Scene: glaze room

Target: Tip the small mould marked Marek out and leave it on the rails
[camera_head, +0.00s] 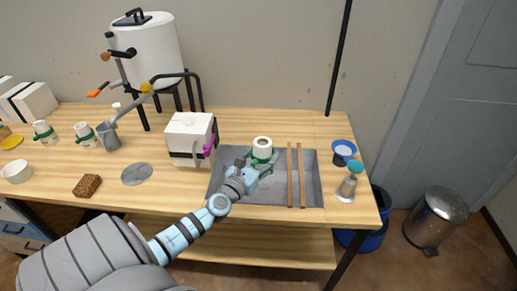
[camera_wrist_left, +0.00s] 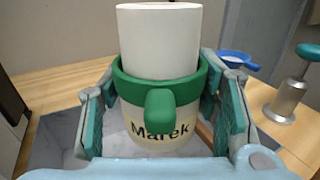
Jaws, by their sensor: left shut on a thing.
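The small mould marked Marek (camera_head: 262,147) is upright over the grey tray (camera_head: 232,196), left of the wooden rails (camera_head: 290,178). In the left wrist view the mould (camera_wrist_left: 160,128) has a cream body with the name Marek upright, a green band with a tab, and a white cylinder rising out of it. My left gripper (camera_head: 258,164) is shut on the mould, with a teal pad on each side of it. Whether its base touches anything is hidden. The rails run front to back across the right part of the tray. My right gripper is not in view.
A white box with a magenta handle (camera_head: 190,135) stands left of the tray. A blue sieve (camera_head: 343,150) and a metal pot with a teal top (camera_head: 347,187) stand to the right. Two similar green-banded moulds (camera_head: 45,132) (camera_head: 84,134) are far left. A white urn (camera_head: 150,52) is behind.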

